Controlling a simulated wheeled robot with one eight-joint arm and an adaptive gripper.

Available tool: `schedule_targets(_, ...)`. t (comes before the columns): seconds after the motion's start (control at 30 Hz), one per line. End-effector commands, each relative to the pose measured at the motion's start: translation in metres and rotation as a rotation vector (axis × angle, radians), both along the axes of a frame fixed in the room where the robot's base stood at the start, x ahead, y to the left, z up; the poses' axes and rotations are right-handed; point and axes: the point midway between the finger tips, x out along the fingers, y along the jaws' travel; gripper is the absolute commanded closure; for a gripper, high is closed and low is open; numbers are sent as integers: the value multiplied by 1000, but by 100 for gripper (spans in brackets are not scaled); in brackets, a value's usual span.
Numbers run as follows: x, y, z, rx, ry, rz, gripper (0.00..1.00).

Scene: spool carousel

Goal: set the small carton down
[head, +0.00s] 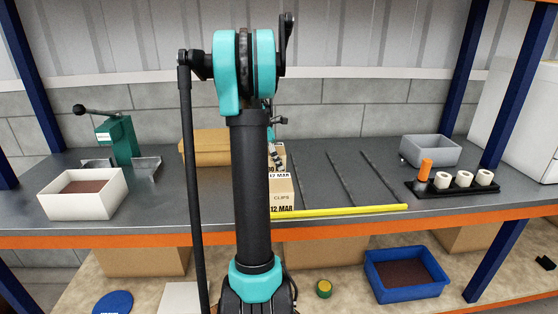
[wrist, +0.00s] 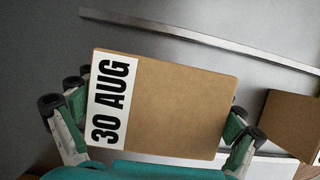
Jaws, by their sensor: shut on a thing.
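The small carton (wrist: 180,105) is a brown box with a white label reading 30 AUG, filling the middle of the wrist view. My gripper (wrist: 146,110) is shut on it, one finger at the left side and one at the right. In the head view my arm hides most of the gripper and the held carton. I cannot tell whether the carton touches the bench below it.
A carton marked CLIPS, 12 MAR (head: 283,198) stands behind a yellow strip (head: 340,211) at the bench front. Thin dark dividers (head: 342,178) mark bare lanes to its right. A black holder with white rolls (head: 464,181), grey bin (head: 431,151) and white tray (head: 84,207) stand farther out.

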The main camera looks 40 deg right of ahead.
Motion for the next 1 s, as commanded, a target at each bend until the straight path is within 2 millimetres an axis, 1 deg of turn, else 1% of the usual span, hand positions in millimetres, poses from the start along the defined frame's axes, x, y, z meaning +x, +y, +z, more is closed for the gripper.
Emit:
schedule_targets(0.2, 0, 0, -2, 0, 0, 0, 53)
schedule_targets(0.23, 0, 0, -3, 0, 0, 0, 5)
schedule_targets(0.27, 0, 0, -2, 0, 0, 0, 1)
schedule_targets(0.57, 0, 0, -2, 0, 0, 0, 0)
schedule_targets(0.7, 0, 1, 3, 0, 0, 0, 0)
schedule_targets(0.77, 1, 3, 9, 0, 0, 1, 0)
schedule_targets(0.87, 5, 9, 24, 0, 1, 2, 0)
schedule_targets(1.0, 11, 18, 51, 0, 0, 1, 0)
